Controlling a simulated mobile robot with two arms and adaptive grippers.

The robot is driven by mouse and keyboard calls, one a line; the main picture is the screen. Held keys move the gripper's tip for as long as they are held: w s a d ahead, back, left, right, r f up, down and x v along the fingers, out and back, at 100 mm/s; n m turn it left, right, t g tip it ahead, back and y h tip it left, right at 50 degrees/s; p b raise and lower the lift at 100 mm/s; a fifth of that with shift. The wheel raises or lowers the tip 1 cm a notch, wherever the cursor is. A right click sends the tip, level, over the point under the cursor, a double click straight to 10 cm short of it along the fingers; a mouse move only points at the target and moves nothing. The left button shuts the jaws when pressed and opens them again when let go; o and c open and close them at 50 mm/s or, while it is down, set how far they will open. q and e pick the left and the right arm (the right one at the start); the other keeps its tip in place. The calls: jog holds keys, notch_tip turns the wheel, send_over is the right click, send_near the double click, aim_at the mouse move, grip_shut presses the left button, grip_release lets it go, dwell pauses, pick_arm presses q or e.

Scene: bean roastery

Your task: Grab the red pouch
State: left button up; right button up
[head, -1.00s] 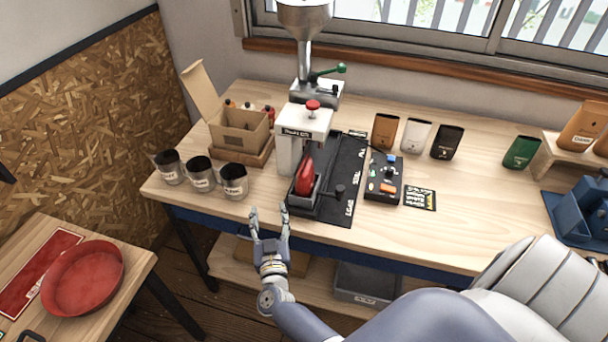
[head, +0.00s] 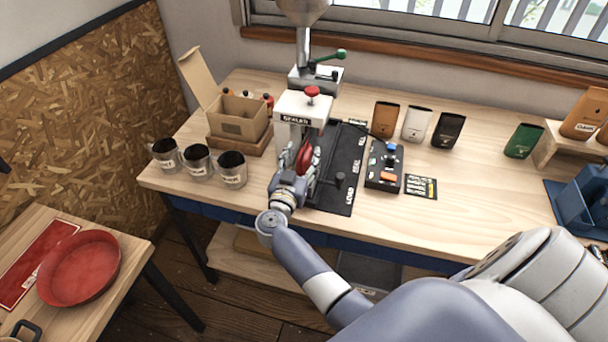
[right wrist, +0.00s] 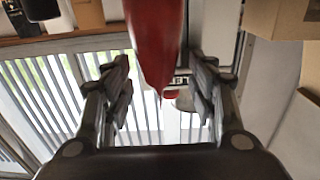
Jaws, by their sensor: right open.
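The red pouch (head: 308,152) stands in the sealer (head: 303,106) on the workbench, partly hidden by my right gripper. My right gripper (head: 296,158) is at the pouch, with its fingers spread and open. In the right wrist view the red pouch (right wrist: 155,40) hangs into the picture from the top, between the two fingers of my right gripper (right wrist: 160,88). Gaps show between the pouch and each finger there, so I see no grip. My left gripper is in neither view.
Brown, white, black and green pouches (head: 523,140) stand farther back.

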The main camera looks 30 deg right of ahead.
jog(key=b+x, duration=0.1)
jog(key=x, duration=0.1)
jog(key=shift+w+d+f, duration=0.15)
jog(key=shift+w+d, duration=0.05)
jog(key=shift+d, duration=0.05)
jog(key=shift+s+a, duration=0.1)
jog(key=c, duration=0.3)
grip_shut()
